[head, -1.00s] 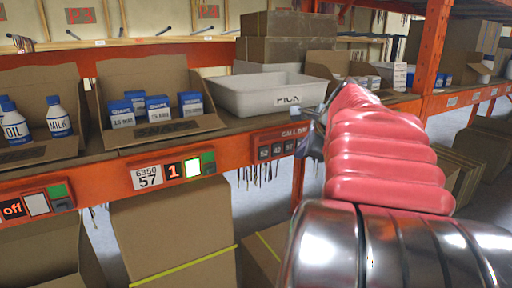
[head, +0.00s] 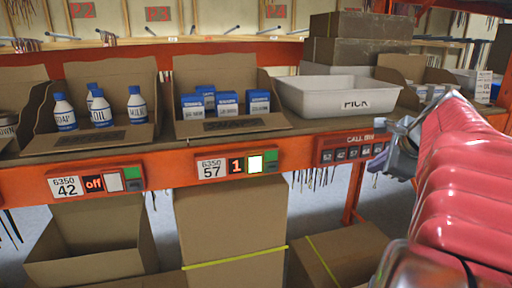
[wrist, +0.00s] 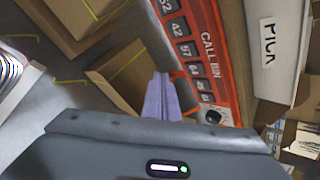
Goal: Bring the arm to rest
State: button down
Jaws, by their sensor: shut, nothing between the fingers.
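My arm, in red ribbed covering, reaches in from the right of the head view. My gripper (head: 384,158) is in front of the shelf edge, near the right end of the call bin panel (head: 350,147). In the wrist view the fingers of my gripper (wrist: 160,95) are together with nothing between them, beside the call bin panel (wrist: 192,50). My gripper is seen partly side-on in the head view, and its fingertips are small there.
A white PICK bin (head: 338,98) stands on the shelf. Left of it are cartons with blue boxes (head: 228,104) and white bottles (head: 100,110). The orange shelf beam (head: 160,172) carries lit labels. Cardboard boxes (head: 230,225) stand below. An orange upright (head: 355,190) is near my gripper.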

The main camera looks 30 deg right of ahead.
jog(key=shift+w, duration=0.1)
dwell(0.3)
jog(key=w+a+f+n+g+y, duration=0.1)
jog(key=a+f+n+g, duration=0.1)
jog(key=a+f+n, duration=0.65)
jog(key=w+a+f+n+g+y, duration=0.1)
jog(key=a+f+n, duration=0.3)
jog(key=a, duration=0.7)
jog(key=s+a+f+n, duration=0.2)
jog(key=s+a+n, duration=0.1)
jog(key=a+n, duration=0.5)
jog(key=s+a+f+n+y, duration=0.1)
jog(key=s+a+n, duration=0.3)
jog(key=a+n, duration=0.4)
jog(key=a+f, duration=0.1)
jog(key=a, duration=0.4)
jog(key=shift+s+a+y, duration=0.15)
jog(key=shift+a+y, duration=0.05)
jog(key=shift+y, duration=0.1)
